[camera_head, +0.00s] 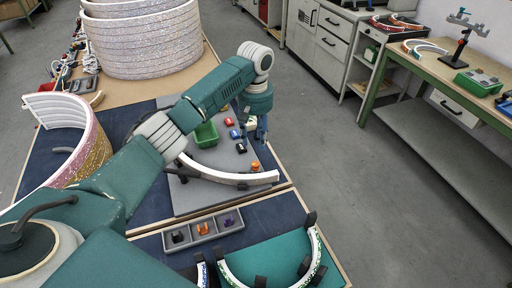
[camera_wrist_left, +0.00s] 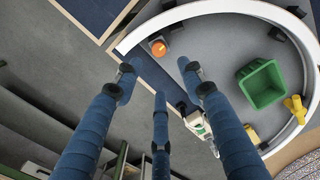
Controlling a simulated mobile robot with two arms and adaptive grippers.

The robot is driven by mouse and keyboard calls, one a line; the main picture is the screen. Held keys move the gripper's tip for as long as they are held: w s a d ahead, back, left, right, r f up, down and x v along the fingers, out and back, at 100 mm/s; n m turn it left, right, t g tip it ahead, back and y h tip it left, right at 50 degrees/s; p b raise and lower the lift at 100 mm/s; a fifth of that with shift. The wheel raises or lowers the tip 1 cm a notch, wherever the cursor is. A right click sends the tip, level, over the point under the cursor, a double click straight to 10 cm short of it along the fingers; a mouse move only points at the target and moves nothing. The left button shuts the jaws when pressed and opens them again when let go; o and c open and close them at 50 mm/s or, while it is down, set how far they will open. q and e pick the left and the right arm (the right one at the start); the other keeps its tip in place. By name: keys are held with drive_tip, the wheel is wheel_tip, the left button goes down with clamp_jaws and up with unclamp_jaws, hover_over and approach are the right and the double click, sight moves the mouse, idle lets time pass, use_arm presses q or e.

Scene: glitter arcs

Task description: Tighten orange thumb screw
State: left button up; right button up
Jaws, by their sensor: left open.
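The orange thumb screw (camera_head: 255,165) is at the right end of the curved white arc (camera_head: 225,178) on the grey work mat. In the left wrist view the orange knob (camera_wrist_left: 158,46) sits on a dark block at the inner side of the arc (camera_wrist_left: 205,9), near its end. My left gripper (camera_head: 251,133) reaches down above the mat, just behind the screw in the head view. In the left wrist view its blue fingers (camera_wrist_left: 156,72) are spread and empty, with the knob beyond their tips. My right gripper is not in view.
A green bin (camera_head: 206,135) and several small coloured clamps lie on the mat. A grey tray (camera_head: 203,231) with black, orange and purple parts stands nearer. A tall glittery arc (camera_head: 92,155) and stacked rings (camera_head: 145,40) stand left and behind. Open floor lies right.

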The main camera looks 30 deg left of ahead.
sight(255, 163)
use_arm(q)
drive_tip(key=f, duration=0.1)
drive_tip(key=f+p, duration=0.1)
drive_tip(key=f, duration=0.1)
drive_tip(key=shift+s+d+f, duration=0.2)
drive_tip(key=shift+s+f, duration=0.05)
drive_tip(key=shift+s, duration=0.15)
drive_tip(key=f, duration=0.5)
drive_tip(key=shift+w+a+f, duration=0.1)
drive_tip(key=shift+w+f, duration=0.1)
drive_tip(key=shift+f, duration=0.5)
drive_tip(key=shift+f+p, duration=0.15)
drive_tip(key=shift+p, duration=0.15)
drive_tip(key=c, duration=0.7)
clamp_jaws()
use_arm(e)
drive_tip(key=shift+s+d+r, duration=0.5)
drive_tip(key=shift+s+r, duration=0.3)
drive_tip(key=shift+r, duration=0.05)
